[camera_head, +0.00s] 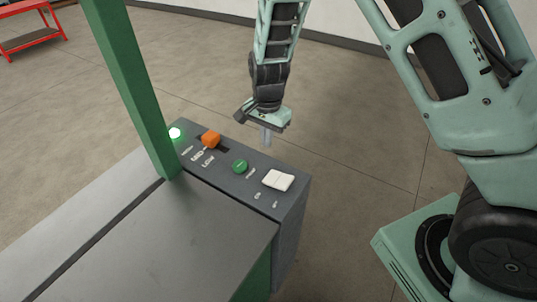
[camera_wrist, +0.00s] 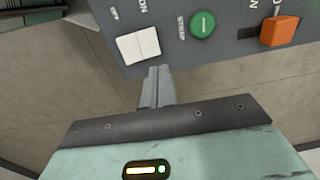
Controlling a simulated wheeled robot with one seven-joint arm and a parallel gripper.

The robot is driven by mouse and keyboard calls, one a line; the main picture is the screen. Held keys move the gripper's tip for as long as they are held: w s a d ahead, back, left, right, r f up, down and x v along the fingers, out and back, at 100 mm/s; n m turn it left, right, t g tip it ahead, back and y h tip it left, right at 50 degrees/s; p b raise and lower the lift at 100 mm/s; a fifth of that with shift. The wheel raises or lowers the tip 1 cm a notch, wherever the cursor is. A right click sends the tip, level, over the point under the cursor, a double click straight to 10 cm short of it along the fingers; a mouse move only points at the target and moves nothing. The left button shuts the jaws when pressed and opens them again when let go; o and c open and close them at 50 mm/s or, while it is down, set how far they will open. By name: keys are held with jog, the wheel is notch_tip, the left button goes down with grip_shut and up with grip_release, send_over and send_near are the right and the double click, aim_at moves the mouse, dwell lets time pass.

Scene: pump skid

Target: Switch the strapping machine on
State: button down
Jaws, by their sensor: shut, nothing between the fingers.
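The strapping machine (camera_head: 110,240) has a grey top and a dark control panel (camera_head: 225,168) along its far right edge. In the wrist view the white rocker (camera_wrist: 138,46), green button (camera_wrist: 203,25) and orange knob (camera_wrist: 279,31) also show. My gripper (camera_head: 266,138) is shut and empty, just beyond the panel's far edge. In the wrist view its fingertips (camera_wrist: 158,72) point toward the panel edge, near the white rocker; contact cannot be told.
A green upright post (camera_head: 135,85) rises from the machine beside the lamp, left of my gripper. A red shelf or cart (camera_head: 30,38) stands far off at the top left. The floor beyond and right of the machine is clear.

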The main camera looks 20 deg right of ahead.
notch_tip(320, 180, up, 2)
jog(key=shift+w+r, duration=0.1)
jog(key=shift+w, duration=0.05)
dwell(0.5)
jog(key=s+a+r+n+b, duration=0.1)
jog(key=s+a+r+n, duration=0.1)
jog(key=s+n, duration=0.4)
jog(key=s+a+r+n+b, duration=0.1)
jog(key=s+r+n, duration=0.3)
jog(key=s, duration=0.9)
jog(key=s+a+r+n+b, duration=0.2)
jog(key=s+a+r+n, duration=0.1)
jog(key=s+n, duration=0.5)
jog(key=shift+s+a+r+n, duration=0.3)
jog(key=shift+s+a, duration=0.15)
jog(key=shift+s, duration=0.5)
